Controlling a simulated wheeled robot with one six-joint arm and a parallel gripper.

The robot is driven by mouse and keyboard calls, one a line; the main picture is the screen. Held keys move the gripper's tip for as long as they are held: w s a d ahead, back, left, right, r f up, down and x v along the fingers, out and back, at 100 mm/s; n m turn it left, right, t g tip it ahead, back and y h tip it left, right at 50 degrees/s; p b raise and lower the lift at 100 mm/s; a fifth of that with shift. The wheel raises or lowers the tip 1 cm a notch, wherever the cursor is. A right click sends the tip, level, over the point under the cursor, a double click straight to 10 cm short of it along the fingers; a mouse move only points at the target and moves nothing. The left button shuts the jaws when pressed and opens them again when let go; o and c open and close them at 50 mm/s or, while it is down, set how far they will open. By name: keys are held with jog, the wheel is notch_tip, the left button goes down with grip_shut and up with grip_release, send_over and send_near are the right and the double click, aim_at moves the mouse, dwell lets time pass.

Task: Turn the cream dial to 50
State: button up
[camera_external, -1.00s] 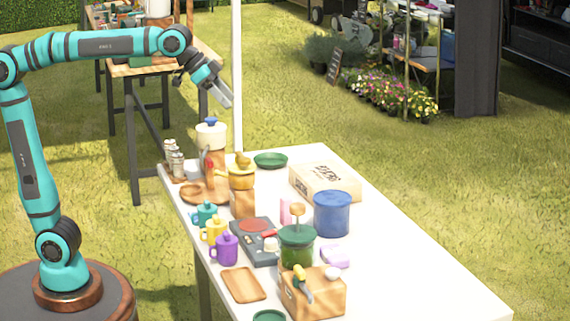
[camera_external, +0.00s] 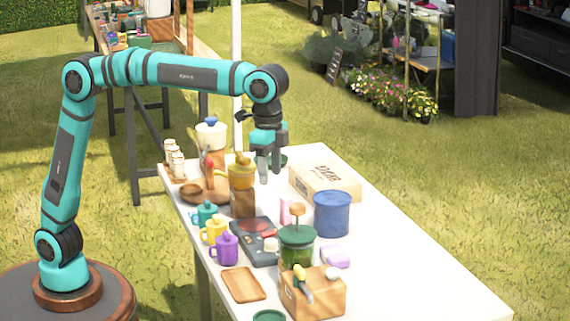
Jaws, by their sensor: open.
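A cream dial (camera_external: 271,244) shows on the dark hot plate (camera_external: 246,238), near its right edge and just below a red handle. Its markings are too small to read. Another whitish round knob (camera_external: 333,273) sits on top of a wooden box (camera_external: 318,295) near the front, beside a yellow-handled piece; I cannot tell whether this is also a dial. My gripper (camera_external: 269,175) points down, open and empty, above the back part of the white table, well behind the hot plate and apart from it.
A carton (camera_external: 325,182) and blue pot (camera_external: 332,214) are to the right. The right side of the table (camera_external: 420,270) is clear.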

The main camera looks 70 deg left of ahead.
aim_at(271, 240)
jog(key=f, duration=1.2)
jog(key=d+f, duration=0.1)
jog(key=f, duration=0.5)
jog(key=shift+s, duration=0.15)
jog(key=c, duration=1)
jog(key=shift+o, duration=0.2)
jog(key=shift+m, duration=0.5)
jog(key=m, duration=0.4)
jog(key=shift+m, duration=2.5)
